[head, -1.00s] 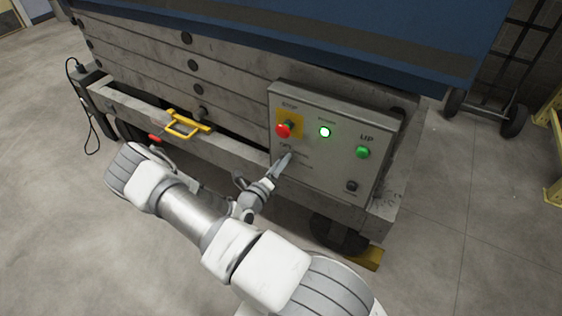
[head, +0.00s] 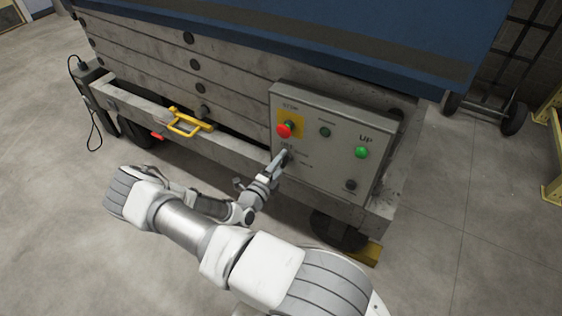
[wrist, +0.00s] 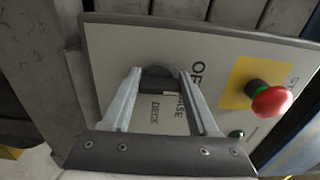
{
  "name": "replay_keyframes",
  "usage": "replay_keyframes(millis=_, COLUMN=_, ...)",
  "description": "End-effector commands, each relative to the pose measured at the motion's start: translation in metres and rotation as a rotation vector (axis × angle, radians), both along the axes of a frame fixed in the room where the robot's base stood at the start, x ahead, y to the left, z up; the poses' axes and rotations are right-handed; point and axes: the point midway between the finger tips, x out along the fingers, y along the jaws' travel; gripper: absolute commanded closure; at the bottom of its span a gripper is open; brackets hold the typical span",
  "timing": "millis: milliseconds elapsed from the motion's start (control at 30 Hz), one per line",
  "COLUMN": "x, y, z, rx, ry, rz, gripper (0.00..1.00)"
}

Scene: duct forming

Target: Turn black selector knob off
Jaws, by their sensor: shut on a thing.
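The black selector knob (wrist: 158,76) is on the grey control panel (head: 325,163), below the red stop button (head: 285,130). In the wrist view it sits between the two fingertips of my gripper (wrist: 160,84), which is shut on it. In the head view my gripper (head: 280,160) reaches the panel's left part, and its fingers mostly hide the knob. Part of the panel lettering shows beside the knob in the wrist view. The small round indicator (head: 325,132) on the panel is dark.
A green UP button (head: 362,152) and a dark control (head: 350,185) are at the panel's right. The red stop button on its yellow plate is close to my fingers. A yellow handle (head: 187,123) sticks out to the left.

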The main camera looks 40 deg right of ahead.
Motion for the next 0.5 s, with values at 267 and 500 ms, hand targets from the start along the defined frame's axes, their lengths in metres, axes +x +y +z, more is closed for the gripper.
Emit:
replay_keyframes(millis=267, x=-0.0013, y=0.0002, z=-0.0011, rx=-0.006, ry=0.019, rz=-0.002, gripper=0.96)
replay_keyframes(millis=500, x=-0.0013, y=0.0003, z=-0.0011, rx=-0.006, ry=0.019, rz=-0.002, gripper=0.36)
